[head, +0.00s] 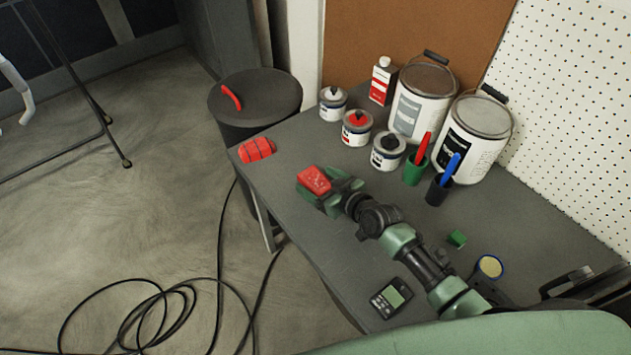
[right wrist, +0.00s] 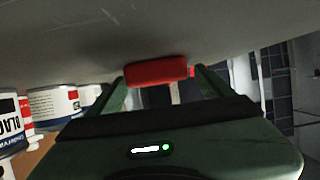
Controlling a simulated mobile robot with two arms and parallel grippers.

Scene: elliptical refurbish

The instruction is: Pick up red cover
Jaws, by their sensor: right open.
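A red block-like piece, which I take as the red cover (head: 314,179), is at my right gripper (head: 328,190) on the grey table. The green fingers stand open on either side of it. In the right wrist view, the red piece (right wrist: 156,74) sits between the fingertips (right wrist: 160,82), close against the table surface, with no clear grip. A second red, rounded piece with dark lines (head: 257,150) lies farther on, near the table's left corner. My left gripper is not in view.
Small paint tins (head: 357,128), large buckets (head: 425,95) and a green cup (head: 416,170) stand behind on the table (head: 330,250). A dark meter (head: 392,298) lies near the front edge. A dark bin (head: 256,95) stands beyond; cables (head: 165,310) lie on the floor.

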